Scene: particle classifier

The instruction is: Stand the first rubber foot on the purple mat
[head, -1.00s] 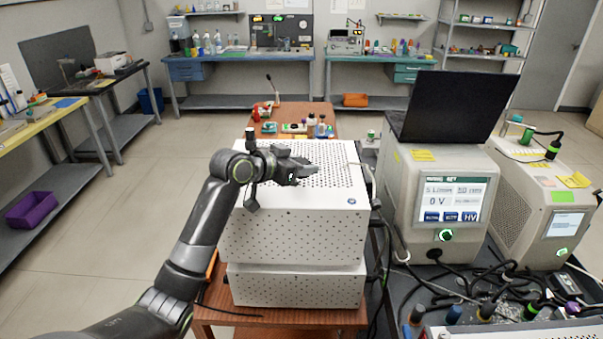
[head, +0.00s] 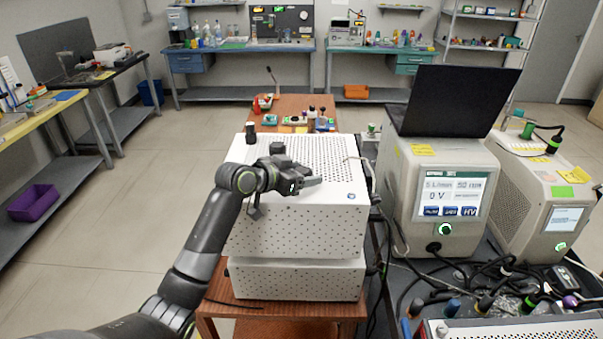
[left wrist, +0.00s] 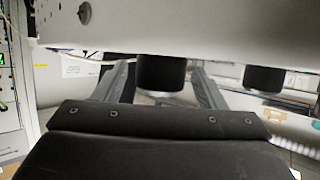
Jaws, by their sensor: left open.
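My left gripper (head: 312,181) is open at the near part of the perforated white box (head: 295,226). In the left wrist view, a short black cylindrical foot (left wrist: 161,72) shows between the spread fingers, against a white panel (left wrist: 200,22). Gaps show on both sides of it, so it is not gripped. A second black foot (left wrist: 264,78) is to the right, outside the fingers. In the head view a small black cylinder (head: 250,132) stands at the box's far left corner. I cannot tell which foot is the first. No purple mat shows. My right gripper is out of view.
The box stands on another white box (head: 295,280) on a brown table (head: 215,310). A grey instrument (head: 395,180) with a black laptop (head: 455,100) stands close on the right, with many cables (head: 440,270) below. Small items crowd the table's far end (head: 290,103).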

